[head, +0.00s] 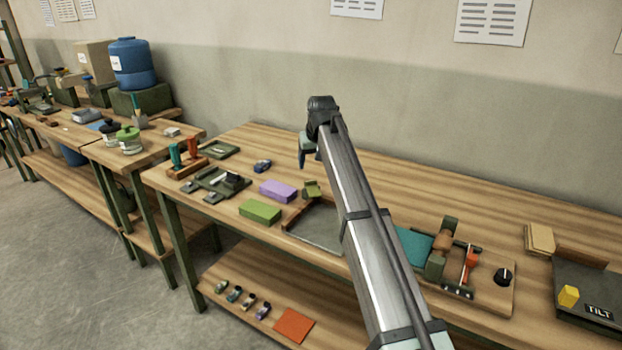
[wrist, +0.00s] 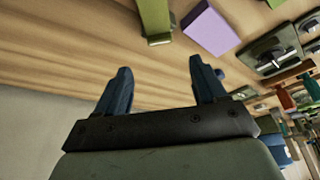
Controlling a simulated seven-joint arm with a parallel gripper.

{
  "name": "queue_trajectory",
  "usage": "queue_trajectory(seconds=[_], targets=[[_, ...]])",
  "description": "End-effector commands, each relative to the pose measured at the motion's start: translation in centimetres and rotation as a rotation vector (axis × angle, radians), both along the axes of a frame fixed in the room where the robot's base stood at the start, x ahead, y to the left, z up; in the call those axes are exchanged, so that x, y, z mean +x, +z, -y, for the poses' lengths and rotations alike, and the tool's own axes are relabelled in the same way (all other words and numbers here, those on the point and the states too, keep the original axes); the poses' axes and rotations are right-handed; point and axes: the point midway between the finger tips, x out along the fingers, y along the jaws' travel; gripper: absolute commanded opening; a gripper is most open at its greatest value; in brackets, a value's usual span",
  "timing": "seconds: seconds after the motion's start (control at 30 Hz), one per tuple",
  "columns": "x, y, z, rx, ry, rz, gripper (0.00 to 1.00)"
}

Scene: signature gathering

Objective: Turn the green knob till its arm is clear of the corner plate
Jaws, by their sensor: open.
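An olive-green piece (head: 312,190) stands at the back corner of a brown-edged frame around a grey plate (head: 322,232). It may be the green knob, but its arm and the corner plate cannot be told apart. In the wrist view, a green upright piece (wrist: 155,20), likely the same one, lies beyond the fingertips. My gripper (head: 303,158) is above the bench, behind and above the green piece. In the wrist view my gripper (wrist: 158,70) is open, with nothing between its dark blue fingers. My arm covers the right part of the frame.
A purple block (head: 277,190) and green block (head: 260,211) lie left of the frame. A blue item (head: 262,166) sits behind them. Right of my arm are a wooden board with an orange lever (head: 471,260) and a dark TILT box (head: 590,290). The bench back by the wall is mostly clear.

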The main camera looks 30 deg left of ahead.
Motion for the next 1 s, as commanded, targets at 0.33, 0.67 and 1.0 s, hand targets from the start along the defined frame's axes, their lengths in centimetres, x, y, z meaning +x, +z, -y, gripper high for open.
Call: queue_trajectory(seconds=[0.33,0.67,1.0], targets=[[1.6,-5.6,-1.7,0.0,0.001,0.0,0.7],[2.4,-8.2,-2.4,0.002,0.002,0.001,0.7],[2.4,-8.4,-2.5,0.002,0.002,0.001,0.7]])
